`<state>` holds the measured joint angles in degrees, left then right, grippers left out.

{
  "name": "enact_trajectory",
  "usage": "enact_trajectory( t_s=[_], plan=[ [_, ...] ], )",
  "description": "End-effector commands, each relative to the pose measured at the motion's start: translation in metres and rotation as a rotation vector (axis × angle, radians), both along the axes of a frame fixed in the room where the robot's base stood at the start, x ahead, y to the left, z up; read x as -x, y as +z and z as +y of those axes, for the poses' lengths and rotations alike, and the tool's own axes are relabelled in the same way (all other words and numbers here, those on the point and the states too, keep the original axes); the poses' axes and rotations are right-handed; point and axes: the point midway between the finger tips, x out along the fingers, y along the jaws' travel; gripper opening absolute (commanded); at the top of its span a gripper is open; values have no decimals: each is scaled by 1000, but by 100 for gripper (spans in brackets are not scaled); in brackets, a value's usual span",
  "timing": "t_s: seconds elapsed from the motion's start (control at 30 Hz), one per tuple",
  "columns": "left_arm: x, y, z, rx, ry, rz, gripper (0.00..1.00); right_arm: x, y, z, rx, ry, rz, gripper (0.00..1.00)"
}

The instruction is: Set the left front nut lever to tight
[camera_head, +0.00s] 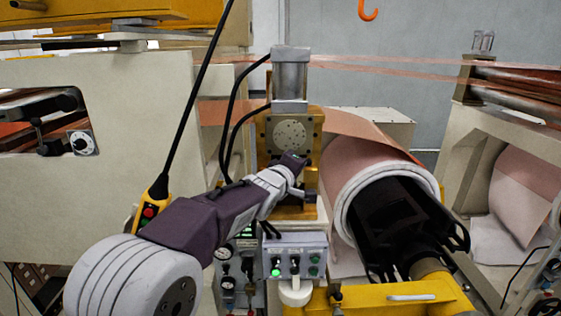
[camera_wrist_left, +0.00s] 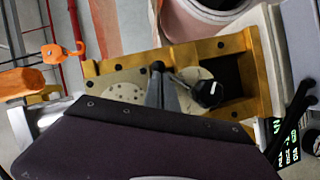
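A lever with a short metal rod and a black knob (camera_wrist_left: 208,93) stands out from the gold block (camera_wrist_left: 235,45) in the left wrist view. The knob lies to the right of the rod's pivot. A narrow grey shape, which looks like the fingertips of my left gripper (camera_wrist_left: 163,92), is just left of the knob, over the block's face. I cannot tell whether it touches the lever or whether the fingers are parted. In the head view my left gripper (camera_head: 297,178) is in front of the gold block (camera_head: 312,122) and hides much of its lower part. My right gripper is out of view.
A grey control box (camera_head: 294,258) with a green light sits below the block. A copper foil roll (camera_head: 380,180) is to the right. A yellow pendant (camera_head: 150,208) hangs on a black cable at the left. A cream machine panel (camera_head: 110,180) fills the left side.

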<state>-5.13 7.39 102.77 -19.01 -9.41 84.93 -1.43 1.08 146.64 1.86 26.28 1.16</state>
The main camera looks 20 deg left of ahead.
Motion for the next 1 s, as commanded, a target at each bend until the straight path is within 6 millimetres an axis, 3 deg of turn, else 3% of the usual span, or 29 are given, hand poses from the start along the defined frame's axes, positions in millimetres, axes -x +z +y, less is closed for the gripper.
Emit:
enact_trajectory(
  t_s=[0.1, 0.23, 0.5, 1.0],
  plan=[
    [-4, -19, -4, -147, 3, 31, 0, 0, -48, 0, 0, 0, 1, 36],
    [-2, -19, -11, -244, -6, 66, 0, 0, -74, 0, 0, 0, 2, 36],
    [-5, -22, -21, -391, -6, 114, 0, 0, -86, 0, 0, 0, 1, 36],
    [-7, -33, -27, -612, -3, 179, 0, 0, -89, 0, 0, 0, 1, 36]
  ],
)
